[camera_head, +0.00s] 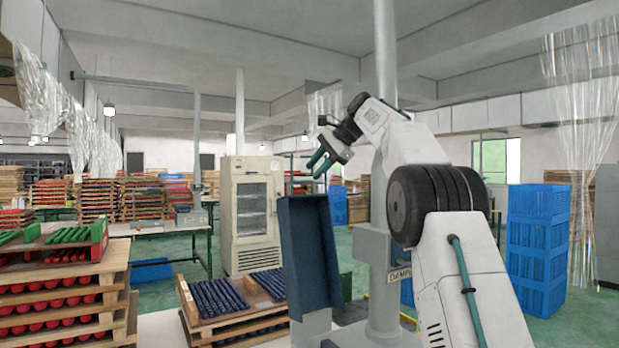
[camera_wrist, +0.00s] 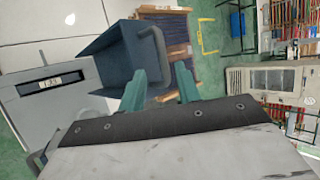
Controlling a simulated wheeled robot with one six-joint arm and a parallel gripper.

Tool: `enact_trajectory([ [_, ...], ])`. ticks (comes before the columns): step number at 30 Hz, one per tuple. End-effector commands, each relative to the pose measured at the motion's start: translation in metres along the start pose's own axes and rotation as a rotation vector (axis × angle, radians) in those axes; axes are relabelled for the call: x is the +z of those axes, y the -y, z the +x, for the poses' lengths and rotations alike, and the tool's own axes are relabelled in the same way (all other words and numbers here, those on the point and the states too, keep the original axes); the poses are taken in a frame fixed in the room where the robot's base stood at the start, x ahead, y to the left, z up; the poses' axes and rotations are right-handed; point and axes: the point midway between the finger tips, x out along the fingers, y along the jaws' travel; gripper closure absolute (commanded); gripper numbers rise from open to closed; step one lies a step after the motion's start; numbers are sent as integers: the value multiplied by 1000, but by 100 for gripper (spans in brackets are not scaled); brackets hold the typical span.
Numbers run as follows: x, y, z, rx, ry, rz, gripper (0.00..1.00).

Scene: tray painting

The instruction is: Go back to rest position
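My white arm reaches up from the right of the head view.
Wooden trays with dark blue rods (camera_head: 215,298) lie left of the bin. Stacked trays with red and green pieces (camera_head: 60,285) stand at far left. A grey column (camera_head: 384,215) stands behind my arm. Blue crates (camera_head: 538,245) are stacked at right. A cream cabinet (camera_head: 250,210) stands behind.

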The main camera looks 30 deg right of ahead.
Motion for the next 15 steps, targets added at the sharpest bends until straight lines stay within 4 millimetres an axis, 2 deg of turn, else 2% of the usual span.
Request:
enact_trajectory([
  [4,0,0,-8,-1,0,1,67],
  [15,0,0,-8,-1,0,1,67],
])
